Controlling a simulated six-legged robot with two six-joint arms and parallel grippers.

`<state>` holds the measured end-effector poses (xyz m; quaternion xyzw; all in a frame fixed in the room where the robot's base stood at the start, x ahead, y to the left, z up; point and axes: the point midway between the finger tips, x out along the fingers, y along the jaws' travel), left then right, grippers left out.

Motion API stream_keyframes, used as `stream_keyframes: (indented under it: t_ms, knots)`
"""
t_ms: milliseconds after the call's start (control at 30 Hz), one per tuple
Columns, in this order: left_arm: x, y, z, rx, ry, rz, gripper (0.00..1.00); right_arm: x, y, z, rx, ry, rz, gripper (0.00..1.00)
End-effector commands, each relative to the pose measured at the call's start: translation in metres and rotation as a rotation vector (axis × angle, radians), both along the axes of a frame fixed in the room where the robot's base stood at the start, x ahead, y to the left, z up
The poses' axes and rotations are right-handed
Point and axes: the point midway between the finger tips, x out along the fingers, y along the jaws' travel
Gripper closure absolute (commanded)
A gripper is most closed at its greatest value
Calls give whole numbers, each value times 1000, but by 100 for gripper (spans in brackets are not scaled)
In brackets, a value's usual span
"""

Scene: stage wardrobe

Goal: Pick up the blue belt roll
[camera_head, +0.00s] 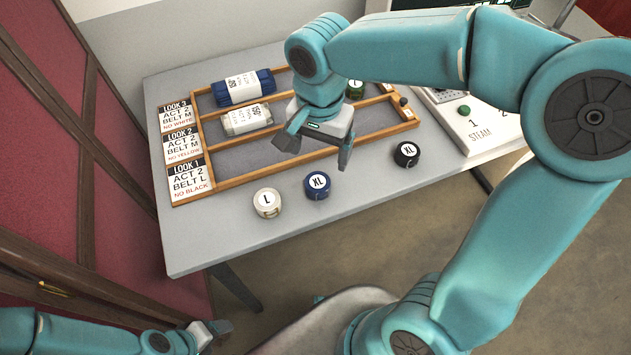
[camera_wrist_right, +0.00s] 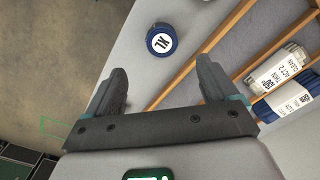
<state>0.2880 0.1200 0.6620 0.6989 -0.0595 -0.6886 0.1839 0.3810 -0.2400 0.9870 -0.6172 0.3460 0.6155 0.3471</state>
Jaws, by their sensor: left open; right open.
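The blue belt roll (camera_head: 317,186), marked XL on top, stands on the grey table in front of the wooden rack's front rail. It also shows in the right wrist view (camera_wrist_right: 161,39), ahead of and between the fingers, apart from them. My right gripper (camera_head: 318,150) is open and empty, above the rack's front row, behind the blue roll in the head view. Its two fingers show in the wrist view (camera_wrist_right: 160,88). My left gripper (camera_head: 214,329) is at the bottom left of the head view, low in front of the table, open and empty.
A white roll marked L (camera_head: 267,203) stands close left of the blue roll, and a black XL roll (camera_head: 407,154) stands to its right. The wooden rack (camera_head: 245,178) holds a folded blue bundle (camera_head: 243,87) and a pale bundle (camera_head: 246,119). A steam unit (camera_head: 478,130) is at right.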

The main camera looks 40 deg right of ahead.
Motion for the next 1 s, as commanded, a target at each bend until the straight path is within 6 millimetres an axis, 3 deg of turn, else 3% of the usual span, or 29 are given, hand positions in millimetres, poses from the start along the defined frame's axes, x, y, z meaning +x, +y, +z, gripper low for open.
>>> stream_keyframes:
  t_ms: [33, 200, 467, 700, 1000]
  knots:
    - [0, 0, -3, 0, 0, 0, 32, -2, 0, -15, 0, 7, 0, 13]
    - [0, 0, -6, 0, 0, 0, 32, -1, 1, -48, 0, 4, 2, 13]
    - [0, 0, -6, 0, 0, 0, 32, 2, 1, -69, 1, 3, 2, 13]
    - [0, 0, -6, 0, 0, 0, 32, 5, 1, -107, 1, 3, 3, 13]
    - [0, 0, -6, 0, 0, 0, 32, 6, 1, -113, 1, -1, 3, 13]
